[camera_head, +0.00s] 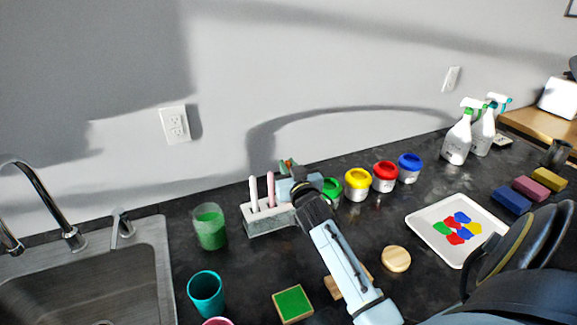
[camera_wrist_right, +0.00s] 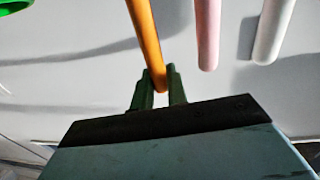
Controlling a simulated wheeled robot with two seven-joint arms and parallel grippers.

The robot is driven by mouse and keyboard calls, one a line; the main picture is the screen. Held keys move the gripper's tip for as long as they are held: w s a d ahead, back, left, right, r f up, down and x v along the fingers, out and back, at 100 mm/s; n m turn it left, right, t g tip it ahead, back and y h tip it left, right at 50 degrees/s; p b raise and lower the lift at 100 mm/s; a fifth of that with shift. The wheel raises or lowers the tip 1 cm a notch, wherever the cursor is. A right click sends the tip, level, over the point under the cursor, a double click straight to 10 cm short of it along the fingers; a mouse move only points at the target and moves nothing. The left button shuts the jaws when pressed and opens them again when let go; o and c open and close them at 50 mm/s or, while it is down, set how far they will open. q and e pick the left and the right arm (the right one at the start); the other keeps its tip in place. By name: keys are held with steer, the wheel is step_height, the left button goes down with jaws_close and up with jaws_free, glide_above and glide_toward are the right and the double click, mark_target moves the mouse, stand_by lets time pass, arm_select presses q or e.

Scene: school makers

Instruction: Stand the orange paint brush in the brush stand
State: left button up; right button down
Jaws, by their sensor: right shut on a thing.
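The orange paint brush (camera_wrist_right: 147,45) shows in the right wrist view, its rounded handle end between the two dark green fingers of my right gripper (camera_wrist_right: 160,85), which is shut on it. In the head view the right gripper (camera_head: 287,166) is beside the right end of the grey brush stand (camera_head: 271,225), and my arm hides most of the brush. A white brush (camera_head: 254,194) and a pink brush (camera_head: 271,189) stand upright in the stand. Both also show in the wrist view, the pink one (camera_wrist_right: 207,35) nearer the orange one. The orange brush's lower end is hidden. My left gripper is not visible.
A glass of green liquid (camera_head: 209,227) stands left of the stand. Green (camera_head: 331,190), yellow (camera_head: 357,185), red and blue paint pots stand to the right. A teal cup (camera_head: 206,293), a green block (camera_head: 292,304) and the sink (camera_head: 95,275) are in front and left.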

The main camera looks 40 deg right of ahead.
steer(key=shift+f, duration=0.1)
steer(key=c, duration=1.3)
jaws_free()
steer(key=v, duration=1.3)
steer(key=shift+s+p, duration=0.25)
steer(key=shift+p, duration=0.1)
